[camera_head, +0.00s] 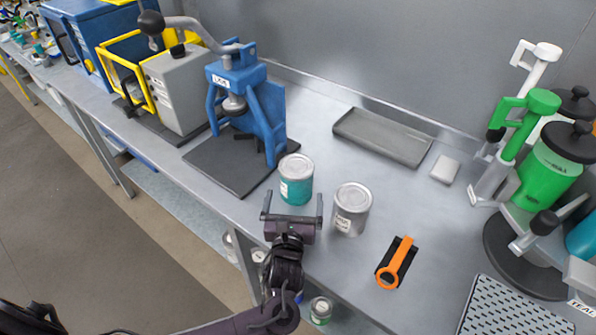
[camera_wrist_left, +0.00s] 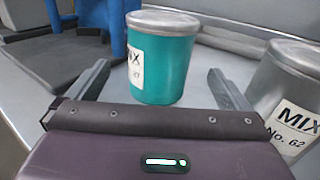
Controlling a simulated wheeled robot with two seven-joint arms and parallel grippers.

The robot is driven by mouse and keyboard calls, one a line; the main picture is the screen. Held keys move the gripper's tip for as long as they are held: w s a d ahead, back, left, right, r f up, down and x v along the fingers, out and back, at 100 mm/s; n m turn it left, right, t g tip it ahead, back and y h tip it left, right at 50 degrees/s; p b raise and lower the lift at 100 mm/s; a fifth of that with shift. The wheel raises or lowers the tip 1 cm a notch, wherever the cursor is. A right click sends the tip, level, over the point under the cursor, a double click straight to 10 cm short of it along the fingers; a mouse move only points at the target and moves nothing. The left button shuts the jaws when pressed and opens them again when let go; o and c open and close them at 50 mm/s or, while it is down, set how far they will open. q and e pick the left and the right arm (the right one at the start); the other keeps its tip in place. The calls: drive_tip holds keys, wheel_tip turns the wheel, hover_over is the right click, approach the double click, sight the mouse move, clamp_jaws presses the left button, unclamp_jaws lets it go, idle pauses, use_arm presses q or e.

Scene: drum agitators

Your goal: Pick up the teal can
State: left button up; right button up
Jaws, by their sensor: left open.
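The teal can (camera_head: 296,188) stands upright on the metal bench, with a grey lid and a white label. It also shows in the left wrist view (camera_wrist_left: 165,70), just beyond the fingertips and roughly centred between them. My left gripper (camera_head: 291,204) is open and empty on the near side of the can, with its fingers pointing at it. In the left wrist view the fingers (camera_wrist_left: 160,85) are spread wider than the can. My right gripper is not in view.
A grey can (camera_head: 351,212) labelled MIX stands close to the right of the teal can and my right-hand finger. A blue press (camera_head: 262,110) stands behind left. An orange opener (camera_head: 396,263) lies to the right.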

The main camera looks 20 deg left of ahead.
sight(295, 188)
use_arm(q)
drive_tip(key=shift+w+a+r, duration=0.1)
drive_tip(key=shift+w, duration=0.45)
drive_tip(key=w, duration=0.1)
drive_tip(key=w+p, duration=0.1)
drive_tip(key=w+r, duration=0.1)
drive_tip(key=shift+w+a+r, duration=0.1)
drive_tip(key=shift+a, duration=0.25)
drive_tip(key=shift+f+p+x, duration=0.25)
drive_tip(key=shift+p+x, duration=0.1)
drive_tip(key=shift+x, duration=0.8)
drive_tip(key=shift+w, duration=0.25)
drive_tip(key=c, duration=1.1)
drive_tip(key=shift+c, duration=1.1)
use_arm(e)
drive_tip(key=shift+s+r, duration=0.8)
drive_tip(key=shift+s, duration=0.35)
use_arm(q)
drive_tip(key=shift+r, duration=0.2)
